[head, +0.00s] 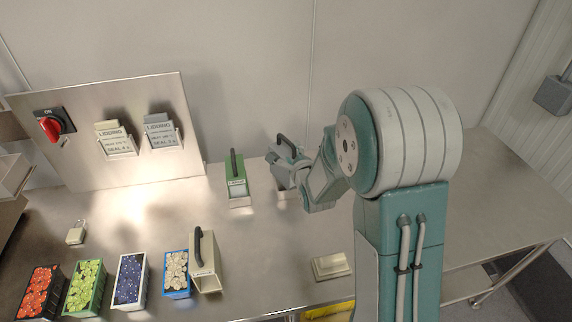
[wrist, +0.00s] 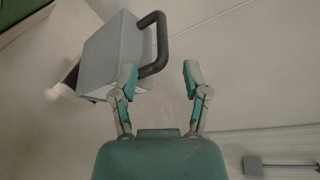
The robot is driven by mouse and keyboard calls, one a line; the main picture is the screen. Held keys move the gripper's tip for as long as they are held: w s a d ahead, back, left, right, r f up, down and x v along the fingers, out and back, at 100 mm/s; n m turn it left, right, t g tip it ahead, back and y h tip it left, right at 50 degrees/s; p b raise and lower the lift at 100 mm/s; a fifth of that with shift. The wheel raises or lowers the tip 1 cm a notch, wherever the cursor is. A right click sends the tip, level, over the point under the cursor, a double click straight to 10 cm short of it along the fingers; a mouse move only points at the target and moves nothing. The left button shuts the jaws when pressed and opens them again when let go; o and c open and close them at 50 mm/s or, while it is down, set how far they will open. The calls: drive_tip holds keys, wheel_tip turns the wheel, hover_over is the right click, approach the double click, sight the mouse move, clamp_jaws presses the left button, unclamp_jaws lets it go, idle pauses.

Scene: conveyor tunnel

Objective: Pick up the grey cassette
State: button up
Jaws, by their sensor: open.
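The grey cassette (head: 280,177) stands upright on the steel table near the back wall, with a dark handle. In the head view my gripper (head: 301,165) is right beside it and hides part of it. In the wrist view the cassette (wrist: 112,55) is at upper left, tilted in the picture, and its dark handle (wrist: 162,40) curves out to the right. My gripper (wrist: 160,75) is open, its two fingers apart. The handle's lower end shows between the fingertips, nearer the left one. I cannot tell whether a finger touches it.
A green cassette (head: 236,186) stands just left of the grey one; a cream cassette (head: 206,262) stands farther forward. Several filled trays (head: 130,280) line the front left. A cream block (head: 331,266) lies in front. A panel (head: 80,150) with a red switch stands behind left.

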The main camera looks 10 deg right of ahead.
sight(288, 144)
drive_tip(key=x, duration=0.8)
drive_tip(key=shift+w+d+f, duration=0.1)
drive_tip(key=shift+w+f, duration=0.05)
drive_tip(key=shift+c, duration=0.4)
clamp_jaws()
